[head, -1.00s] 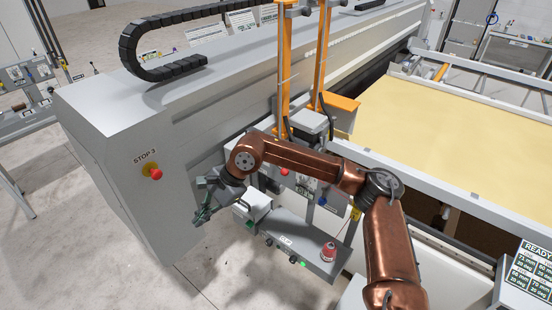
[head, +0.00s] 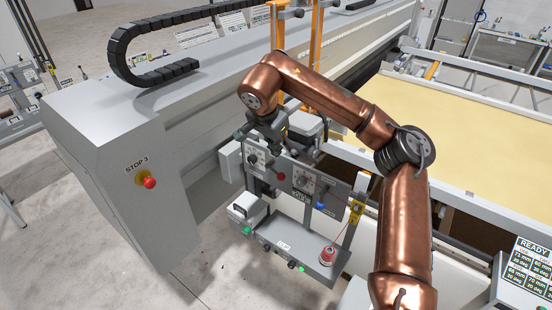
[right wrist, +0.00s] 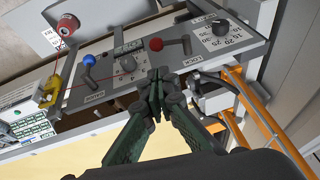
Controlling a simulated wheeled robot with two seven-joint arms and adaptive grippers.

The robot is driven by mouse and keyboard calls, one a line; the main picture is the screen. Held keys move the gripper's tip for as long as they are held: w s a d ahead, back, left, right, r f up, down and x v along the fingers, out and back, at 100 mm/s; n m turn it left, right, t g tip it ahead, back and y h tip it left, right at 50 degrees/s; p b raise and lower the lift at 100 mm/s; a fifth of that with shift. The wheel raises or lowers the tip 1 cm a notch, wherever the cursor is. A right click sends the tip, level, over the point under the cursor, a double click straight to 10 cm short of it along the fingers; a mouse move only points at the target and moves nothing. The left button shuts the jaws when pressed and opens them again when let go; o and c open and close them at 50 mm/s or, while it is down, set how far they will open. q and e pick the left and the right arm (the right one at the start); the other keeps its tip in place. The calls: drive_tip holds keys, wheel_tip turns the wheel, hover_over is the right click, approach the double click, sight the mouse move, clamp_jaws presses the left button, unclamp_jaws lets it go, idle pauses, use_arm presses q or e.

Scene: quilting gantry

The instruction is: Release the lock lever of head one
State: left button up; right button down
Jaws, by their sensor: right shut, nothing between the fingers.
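The panel of the sewing head (head: 331,193) carries a red-knobbed lever (head: 281,176), a blue-knobbed lever (head: 320,205) and two dials. In the right wrist view the red knob (right wrist: 156,44) stands beside a short dark bar, and the blue knob (right wrist: 89,60) is farther left. My left gripper is out of view.
A thread spool (head: 327,255) stands on the tray below the panel. Orange posts (head: 316,40) rise behind my right arm. A grey end cabinet (head: 110,180) with a red stop button (head: 149,183) is to the left. Yellow fabric (head: 470,120) lies right. Floor between cabinet and tray is clear.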

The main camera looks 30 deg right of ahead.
drive_tip(key=p, duration=0.5)
approach(278, 177)
drive_tip(key=d+f, duration=0.1)
drive_tip(key=w+d+f, duration=0.1)
drive_tip(key=f, duration=0.1)
drive_tip(key=w+f, duration=0.1)
drive_tip(key=shift+w+d+f, duration=0.2)
drive_tip(key=shift+d+f, duration=0.05)
drive_tip(key=shift+d, duration=0.15)
drive_tip(key=shift+w+f, duration=0.25)
drive_tip(key=shift+f, duration=0.4)
